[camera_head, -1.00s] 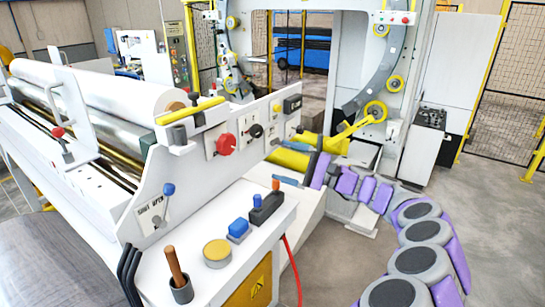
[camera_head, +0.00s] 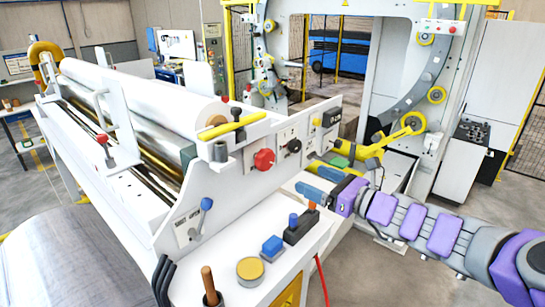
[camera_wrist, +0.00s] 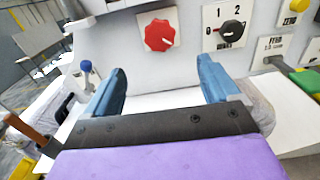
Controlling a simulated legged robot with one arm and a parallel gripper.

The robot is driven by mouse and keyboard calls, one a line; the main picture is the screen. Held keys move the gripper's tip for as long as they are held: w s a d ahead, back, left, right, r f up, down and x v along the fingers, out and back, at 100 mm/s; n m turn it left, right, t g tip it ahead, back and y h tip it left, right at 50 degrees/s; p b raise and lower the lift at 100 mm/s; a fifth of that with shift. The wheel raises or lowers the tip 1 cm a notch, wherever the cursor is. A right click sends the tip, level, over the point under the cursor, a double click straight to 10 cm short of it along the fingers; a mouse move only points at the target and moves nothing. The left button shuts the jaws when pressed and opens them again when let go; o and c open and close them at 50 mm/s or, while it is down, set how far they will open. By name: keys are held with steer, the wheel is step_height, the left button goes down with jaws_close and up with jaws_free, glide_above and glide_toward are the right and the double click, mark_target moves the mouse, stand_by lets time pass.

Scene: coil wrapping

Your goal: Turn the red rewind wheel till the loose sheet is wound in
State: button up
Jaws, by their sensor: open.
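The red wheel (camera_head: 264,160) is a small lobed knob on the white side panel of the machine. In the wrist view the red wheel (camera_wrist: 159,35) is ahead of my gripper (camera_wrist: 162,77), between and beyond the two blue fingers. In the head view my gripper (camera_head: 315,182) is low and to the right of the wheel, apart from it. The fingers are open with nothing between them. A pale roll (camera_head: 140,92) lies along the top of the machine. I cannot make out a loose sheet edge for sure.
A black selector knob (camera_head: 290,146) is right of the wheel. A blue-topped lever (camera_head: 206,204) is lower left. The white ledge below carries a yellow button (camera_head: 250,270), a blue button (camera_head: 272,245) and a wooden-handled stick (camera_head: 208,282). Open floor (camera_head: 380,270) lies front right.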

mark_target(268, 160)
steer(key=p+x, duration=0.1)
steer(key=x, duration=1.5)
steer(key=shift+w+a, duration=0.2)
steer(key=shift+a, duration=0.15)
steer(key=c, duration=1)
steer(key=shift+f+n+b, duration=0.1)
steer(key=shift+n+b, duration=0.35)
steer(key=shift+n, duration=0.25)
steer(key=o, duration=1)
steer(key=shift+s, duration=0.1)
